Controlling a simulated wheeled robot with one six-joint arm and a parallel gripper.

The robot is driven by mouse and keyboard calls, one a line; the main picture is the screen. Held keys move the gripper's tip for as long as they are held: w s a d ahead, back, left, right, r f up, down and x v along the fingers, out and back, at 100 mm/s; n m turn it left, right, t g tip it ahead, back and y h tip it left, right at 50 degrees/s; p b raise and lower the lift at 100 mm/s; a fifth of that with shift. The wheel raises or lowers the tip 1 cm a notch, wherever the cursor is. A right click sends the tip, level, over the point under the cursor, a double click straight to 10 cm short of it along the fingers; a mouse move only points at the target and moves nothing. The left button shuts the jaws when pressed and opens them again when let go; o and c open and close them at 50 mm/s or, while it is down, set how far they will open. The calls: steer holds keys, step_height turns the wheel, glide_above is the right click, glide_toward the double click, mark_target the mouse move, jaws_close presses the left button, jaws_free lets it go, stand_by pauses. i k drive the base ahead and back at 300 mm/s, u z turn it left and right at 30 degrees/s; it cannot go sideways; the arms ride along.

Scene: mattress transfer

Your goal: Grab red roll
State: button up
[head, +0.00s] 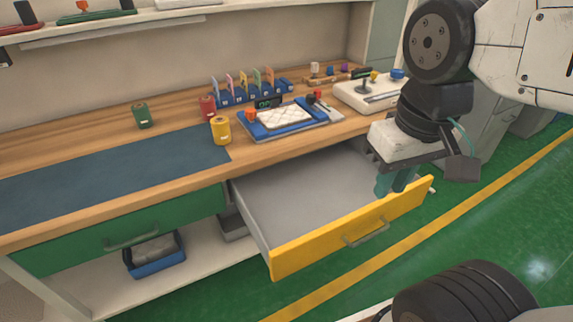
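The red roll (208,107) stands upright on the wooden workbench, towards the back, next to the blue rack of coloured cards. A yellow roll (221,130) stands in front of it and a green roll (142,115) stands to its left. My gripper (396,183) is at the right, over the right end of the open drawer, well apart from the red roll. It points down, and its teal fingers appear close together and partly overlap. I cannot tell whether they are open or shut. No held thing shows between them.
The yellow-fronted drawer (350,231) is pulled out and looks empty. A blue tray (285,121) with a white quilted pad and a white device (370,95) stand on the bench's right. The blue mat (110,178) is clear. A shelf (120,20) runs above.

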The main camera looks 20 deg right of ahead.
mark_target(207, 103)
steer(key=u, duration=0.45)
steer(key=i, duration=0.35)
steer(key=u, duration=0.4)
